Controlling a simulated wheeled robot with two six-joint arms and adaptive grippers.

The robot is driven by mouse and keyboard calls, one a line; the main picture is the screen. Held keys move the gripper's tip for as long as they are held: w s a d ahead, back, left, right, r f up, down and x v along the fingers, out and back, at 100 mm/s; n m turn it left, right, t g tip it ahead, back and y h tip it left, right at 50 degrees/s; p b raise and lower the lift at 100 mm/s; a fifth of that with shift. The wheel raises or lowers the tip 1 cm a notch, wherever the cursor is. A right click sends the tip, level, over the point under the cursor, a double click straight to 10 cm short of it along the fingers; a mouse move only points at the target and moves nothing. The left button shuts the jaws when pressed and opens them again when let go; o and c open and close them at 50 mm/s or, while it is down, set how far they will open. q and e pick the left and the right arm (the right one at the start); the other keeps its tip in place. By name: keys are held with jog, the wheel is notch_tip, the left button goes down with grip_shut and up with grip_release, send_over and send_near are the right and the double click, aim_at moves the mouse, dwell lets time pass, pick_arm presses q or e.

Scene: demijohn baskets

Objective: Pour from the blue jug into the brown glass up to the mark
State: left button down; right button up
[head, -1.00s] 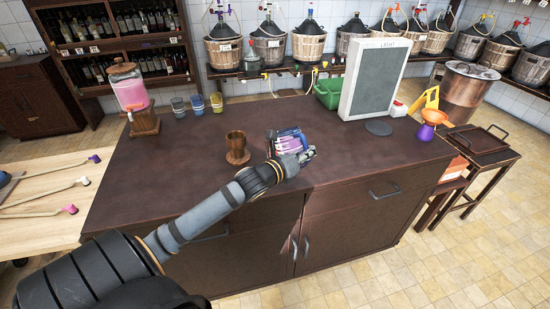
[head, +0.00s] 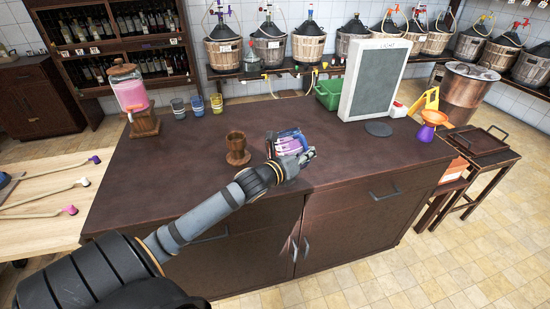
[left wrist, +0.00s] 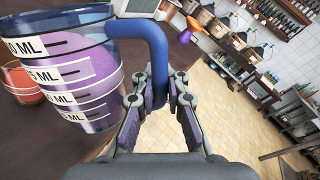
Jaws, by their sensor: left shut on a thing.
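The blue jug (head: 286,143) is held above the dark counter near its front edge. In the left wrist view the jug (left wrist: 75,85) is clear with white measuring marks, a blue rim and purple liquid inside. My left gripper (left wrist: 160,95) is shut on its blue handle; in the head view the gripper (head: 303,158) is at the jug's right side. The brown glass (head: 237,151) stands upright on the counter, left of the jug and apart from it. Its mark and contents are too small to make out. My right gripper is out of view.
A pink-filled dispenser (head: 131,95) and several small cups (head: 197,104) stand at the counter's back left. A grey-faced panel (head: 376,82), a green bin (head: 328,92) and an orange and purple funnel (head: 431,124) stand to the right. The counter left of the brown glass is clear.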

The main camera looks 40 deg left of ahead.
pick_arm(q)
jog(key=shift+r, duration=0.15)
jog(key=r+m+b, duration=0.1)
jog(key=r+m+t+b, duration=0.1)
jog(key=m+b, duration=0.1)
jog(key=shift+a+r+m, duration=0.1)
jog(key=shift+r+m, duration=0.2)
